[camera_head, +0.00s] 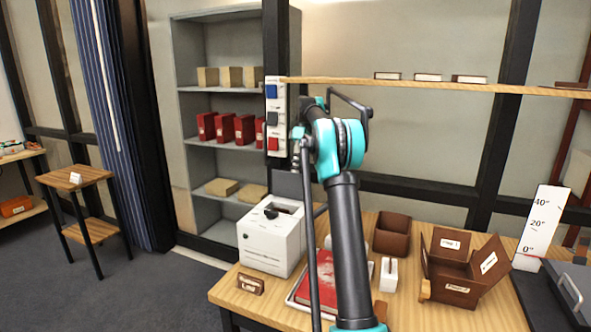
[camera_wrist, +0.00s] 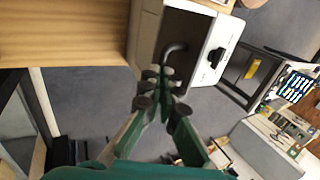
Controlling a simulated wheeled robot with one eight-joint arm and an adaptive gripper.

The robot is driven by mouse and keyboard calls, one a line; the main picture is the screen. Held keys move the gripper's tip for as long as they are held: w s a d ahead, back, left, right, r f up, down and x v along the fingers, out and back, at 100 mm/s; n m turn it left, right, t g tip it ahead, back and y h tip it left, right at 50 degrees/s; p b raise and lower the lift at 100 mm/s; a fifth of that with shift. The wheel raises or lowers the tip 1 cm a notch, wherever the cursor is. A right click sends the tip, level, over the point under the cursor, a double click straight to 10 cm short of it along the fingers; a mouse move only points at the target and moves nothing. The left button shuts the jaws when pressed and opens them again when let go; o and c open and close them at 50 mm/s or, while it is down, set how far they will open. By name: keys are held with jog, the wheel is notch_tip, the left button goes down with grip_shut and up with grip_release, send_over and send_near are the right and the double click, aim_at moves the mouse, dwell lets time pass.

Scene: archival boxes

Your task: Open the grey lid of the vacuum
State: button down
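The vacuum is a white box-shaped machine (camera_head: 268,243) on the near left of the wooden table, with a dark opening and black knob on top. A grey panel, seemingly its lid (camera_head: 288,184), stands raised at the back, partly hidden by my arm. In the wrist view the white machine (camera_wrist: 222,52) is at the top, with a dark recess and a curved dark bar (camera_wrist: 174,48) inside. My gripper (camera_wrist: 160,75) shows its fingertips close together by the recess's lower edge, with nothing visible between them. Whether it touches the machine is unclear. In the head view my arm hides the fingertips.
Brown boxes (camera_head: 391,238), a red book (camera_head: 318,279) and a small white holder (camera_head: 388,274) lie right of the machine. A wooden shelf (camera_head: 430,86) runs above the table. A grey rack (camera_head: 190,100) stands behind. Floor on the left is mostly clear.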

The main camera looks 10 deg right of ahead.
jog(key=shift+d+f, duration=0.1)
jog(key=shift+f, duration=0.65)
jog(key=c, duration=2)
grip_release()
jog(key=shift+f, duration=0.15)
jog(key=o, duration=0.4)
jog(key=shift+c, duration=0.2)
jog(key=shift+w, duration=0.1)
